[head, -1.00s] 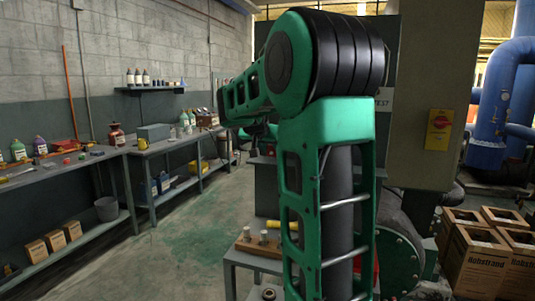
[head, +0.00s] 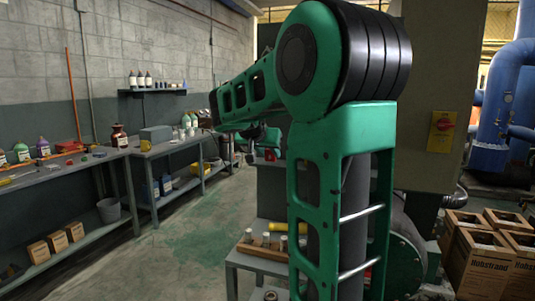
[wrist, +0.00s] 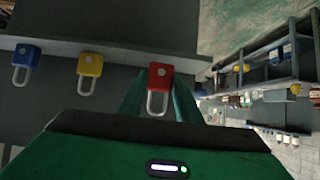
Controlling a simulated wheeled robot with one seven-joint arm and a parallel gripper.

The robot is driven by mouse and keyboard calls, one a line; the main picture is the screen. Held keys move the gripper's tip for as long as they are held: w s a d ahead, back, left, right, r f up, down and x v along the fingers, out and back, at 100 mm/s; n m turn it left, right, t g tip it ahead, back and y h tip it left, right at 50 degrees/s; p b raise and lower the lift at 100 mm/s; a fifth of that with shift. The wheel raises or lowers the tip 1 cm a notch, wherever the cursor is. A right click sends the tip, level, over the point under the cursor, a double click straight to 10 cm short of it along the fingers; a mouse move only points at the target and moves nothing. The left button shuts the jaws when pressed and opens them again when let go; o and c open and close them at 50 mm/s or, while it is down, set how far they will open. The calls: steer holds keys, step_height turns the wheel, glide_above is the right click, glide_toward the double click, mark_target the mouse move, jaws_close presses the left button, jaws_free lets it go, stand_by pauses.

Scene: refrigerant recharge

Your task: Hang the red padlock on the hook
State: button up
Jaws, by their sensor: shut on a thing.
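The red padlock (wrist: 160,72) is between the two green fingers of my gripper (wrist: 159,92) in the wrist view, with its shackle towards the bottom of the picture. My gripper is shut on it. A pale ledge runs just beside the padlock; I cannot tell whether they touch. A small red patch, probably the same padlock, shows in the head view (head: 270,155) below my forearm. I cannot make out the hook in either view.
A yellow padlock (wrist: 90,66) and a blue padlock (wrist: 26,57) sit in a row left of the red one, along the pale ledge (wrist: 120,46). In the head view, a small bench (head: 258,262) stands below my arm. Open floor (head: 185,240) lies to its left.

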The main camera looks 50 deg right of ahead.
steer(key=a, duration=0.1)
steer(key=s+a, duration=0.1)
steer(key=a, duration=0.2)
steer(key=shift+s, duration=0.35)
stand_by(0.5)
steer(key=w+a+f+n+t+y, duration=0.3)
steer(key=w+a+f+n+t, duration=0.15)
steer(key=w+a+f, duration=0.95)
steer(key=w+a+f+n+t+y, duration=0.1)
steer(key=a+f+n+y, duration=0.1)
steer(key=a+f, duration=0.4)
steer(key=a+f+n+t+y, duration=0.1)
steer(key=a+f+n+y, duration=0.1)
steer(key=a+f, duration=0.5)
steer(key=a+n, duration=0.1)
steer(key=a, duration=0.5)
steer(key=shift+w+a, duration=0.35)
steer(key=shift+a, duration=0.05)
steer(key=shift+n, duration=0.25)
